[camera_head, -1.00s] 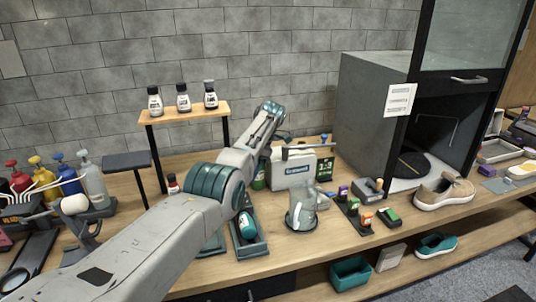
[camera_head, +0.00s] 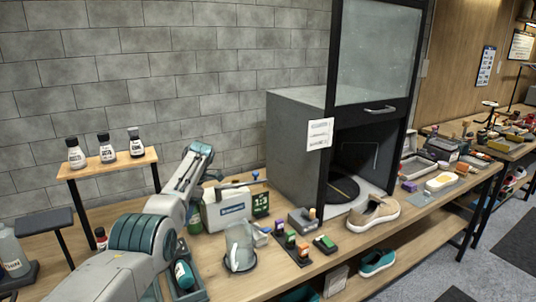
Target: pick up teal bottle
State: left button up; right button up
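The teal bottle (camera_head: 184,274) lies tilted in a dark grey tray (camera_head: 203,295) near the lower left, with a white label partly showing. My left arm comes in from the lower left and bends upward just left of and behind the bottle. Its far end stands above the bench by a white box, clear of the bottle. I cannot make out the fingers of my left gripper. My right gripper is out of view.
A white box (camera_head: 226,211) and a clear jar (camera_head: 239,247) stand right of the tray. A raised wooden shelf (camera_head: 106,164) holds three small bottles. A grey cabinet (camera_head: 290,150) and a tan sneaker (camera_head: 373,213) are farther right.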

aim_at(185, 279)
jog(key=k+l, duration=0.8)
